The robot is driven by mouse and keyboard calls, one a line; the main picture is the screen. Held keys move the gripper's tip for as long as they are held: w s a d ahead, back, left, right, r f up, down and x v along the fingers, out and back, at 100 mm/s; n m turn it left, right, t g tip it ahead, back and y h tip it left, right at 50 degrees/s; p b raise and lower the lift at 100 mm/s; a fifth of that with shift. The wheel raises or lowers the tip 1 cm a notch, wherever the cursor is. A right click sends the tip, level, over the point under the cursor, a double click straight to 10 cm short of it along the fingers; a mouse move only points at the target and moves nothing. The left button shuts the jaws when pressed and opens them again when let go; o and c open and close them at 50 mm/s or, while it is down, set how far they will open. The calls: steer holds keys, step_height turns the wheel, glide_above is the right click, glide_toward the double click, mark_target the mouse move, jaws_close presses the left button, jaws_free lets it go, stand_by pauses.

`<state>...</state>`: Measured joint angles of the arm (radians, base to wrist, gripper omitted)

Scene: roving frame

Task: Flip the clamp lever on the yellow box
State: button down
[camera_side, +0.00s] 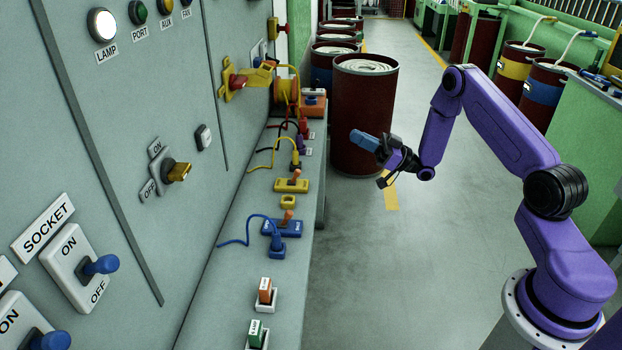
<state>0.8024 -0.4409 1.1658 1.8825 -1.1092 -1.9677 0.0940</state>
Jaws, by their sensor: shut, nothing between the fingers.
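The yellow box (284,187) lies flat on the grey ledge beside the panel wall. A small orange-red clamp lever (295,176) rises from its top, tilted slightly; its hinge is too small to make out. My gripper (357,138) is to the right of and above the yellow box in the picture, out past the ledge, apart from the box and lever. Its blue fingers point left and are shut together with nothing held.
A blue box (270,228) with a similar lever and a blue plug sits nearer on the ledge (225,290). Cables and plugs lie behind. A dark red drum (364,100) stands behind my gripper.

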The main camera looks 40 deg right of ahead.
glide_toward(311, 189)
steer(key=s+d+r, duration=0.2)
steer(key=d, duration=0.1)
steer(key=shift+s+a, duration=0.15)
steer(key=shift+s, duration=0.05)
steer(key=x, duration=1.4)
steer(key=shift+r, duration=0.1)
